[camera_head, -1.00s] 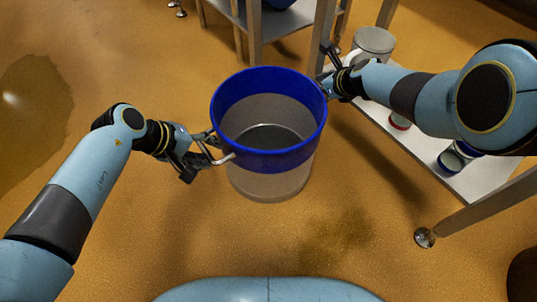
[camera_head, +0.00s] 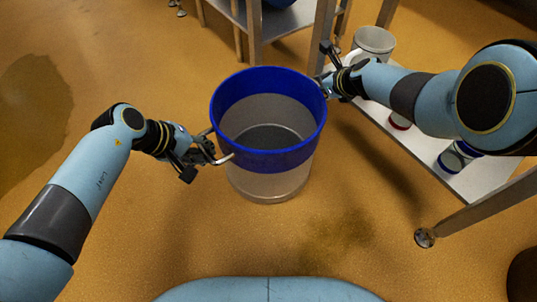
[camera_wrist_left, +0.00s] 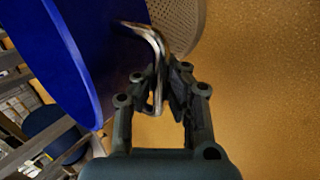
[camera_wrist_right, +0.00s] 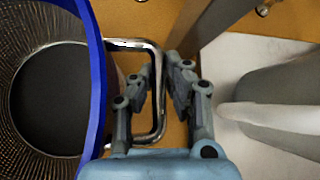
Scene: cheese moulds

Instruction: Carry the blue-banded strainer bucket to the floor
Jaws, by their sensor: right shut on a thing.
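The strainer bucket (camera_head: 268,160) has a wide blue band around its rim and a grey perforated body. It is upright in the middle of the head view, over the tan floor; I cannot tell whether its base touches it. My left gripper (camera_head: 212,152) is open at the bucket's left metal handle (camera_wrist_left: 150,38), whose bar lies between the parted fingers in the left wrist view. My right gripper (camera_wrist_right: 160,75) is shut on the right metal handle (camera_wrist_right: 152,128). In the head view, the right fingertips are partly hidden behind the blue rim.
A low white shelf (camera_head: 470,180) at the right holds a grey-white container (camera_head: 373,42) and small red- and blue-trimmed items. A metal rack (camera_head: 255,25) stands behind the bucket. The floor in front and at left is clear.

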